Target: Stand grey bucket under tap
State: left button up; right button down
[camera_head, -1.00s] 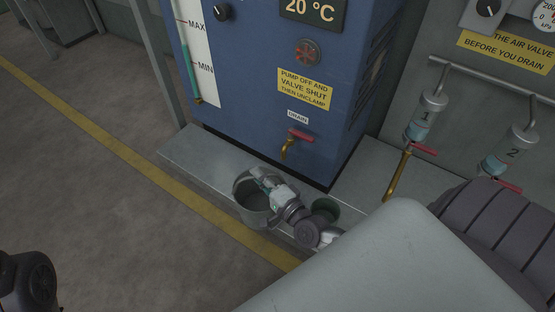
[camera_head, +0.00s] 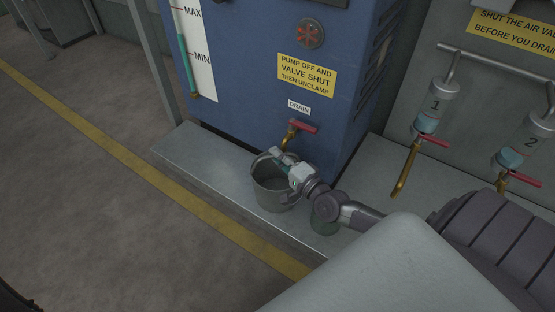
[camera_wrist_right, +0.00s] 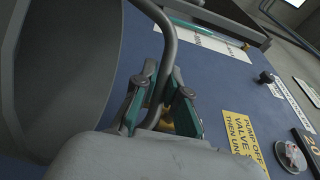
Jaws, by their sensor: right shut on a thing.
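The grey bucket (camera_head: 270,196) is upright over the metal ledge, just below and in front of the drain tap (camera_head: 291,133). The tap has a red lever and a brass spout, whose lower end is close to the bucket's back rim. My right gripper (camera_head: 283,163) is shut on the bucket's handle at the rim. In the right wrist view the handle (camera_wrist_right: 168,50) runs between the gripper fingers (camera_wrist_right: 160,103), with the bucket wall (camera_wrist_right: 60,70) at the left. I cannot tell whether the bucket's base touches the ledge. My left gripper is not in view.
The blue machine (camera_head: 250,80) rises behind. Tap 1 (camera_head: 425,135) and tap 2 (camera_head: 510,160) hang at the right. The ledge's left part is clear.

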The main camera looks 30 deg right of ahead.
jog(key=c, duration=1.6)
grip_release()
jog(key=shift+f, duration=0.15)
jog(key=shift+c, duration=0.2)
jog(key=o, duration=0.4)
jog(key=shift+o, duration=0.2)
